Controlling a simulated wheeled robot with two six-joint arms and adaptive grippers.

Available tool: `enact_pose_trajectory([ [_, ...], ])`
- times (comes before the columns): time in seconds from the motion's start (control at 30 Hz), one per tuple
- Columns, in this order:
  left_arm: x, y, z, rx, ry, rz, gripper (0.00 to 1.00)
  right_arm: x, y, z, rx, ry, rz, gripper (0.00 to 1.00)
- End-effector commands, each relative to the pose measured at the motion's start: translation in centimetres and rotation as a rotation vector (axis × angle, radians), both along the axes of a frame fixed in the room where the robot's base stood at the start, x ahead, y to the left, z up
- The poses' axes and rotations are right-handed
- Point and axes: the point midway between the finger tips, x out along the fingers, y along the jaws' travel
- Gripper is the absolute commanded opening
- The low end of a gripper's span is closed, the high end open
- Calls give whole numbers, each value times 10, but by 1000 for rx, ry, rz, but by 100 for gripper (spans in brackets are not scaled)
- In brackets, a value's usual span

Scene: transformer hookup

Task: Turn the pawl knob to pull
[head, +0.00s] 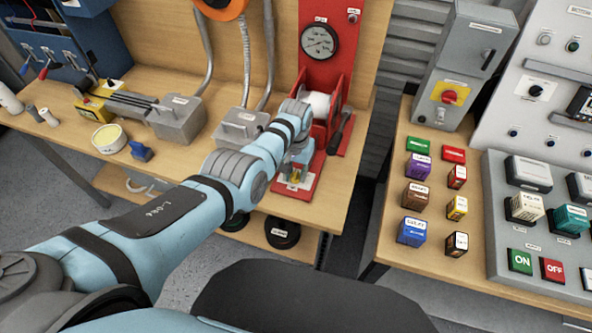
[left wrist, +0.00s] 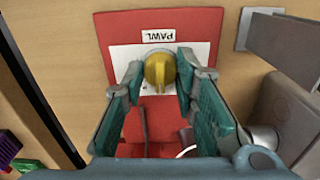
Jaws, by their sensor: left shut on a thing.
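The yellow pawl knob (left wrist: 159,70) sits on a white plate (left wrist: 122,60) on a red base, with a PAWL label (left wrist: 158,35) beside it in the left wrist view. In the head view the knob (head: 295,178) shows small under my left gripper (head: 297,170). In the left wrist view my left gripper (left wrist: 160,78) has its two teal-padded fingers on either side of the knob, shut on it. The knob's raised grip runs roughly up and down in that view. Position marks on the plate are too small to read or hidden. My right gripper is not in view.
The red winch stand (head: 330,72) carries a gauge (head: 319,41), a pale drum and a black-handled lever (head: 341,134). A grey box (head: 240,128) stands left of it. A second table at right holds several coloured blocks (head: 412,195) and a button panel (head: 500,235). A gap separates the tables.

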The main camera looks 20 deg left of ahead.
Motion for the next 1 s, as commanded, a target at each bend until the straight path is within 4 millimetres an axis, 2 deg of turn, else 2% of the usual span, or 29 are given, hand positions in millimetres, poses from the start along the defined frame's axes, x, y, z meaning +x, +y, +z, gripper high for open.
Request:
enact_pose_trajectory([
  [0.6,0,0,0,0,-1,-551,0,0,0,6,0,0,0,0],
  [1.0,0,-1,0,0,-1,-739,0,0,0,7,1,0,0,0],
])
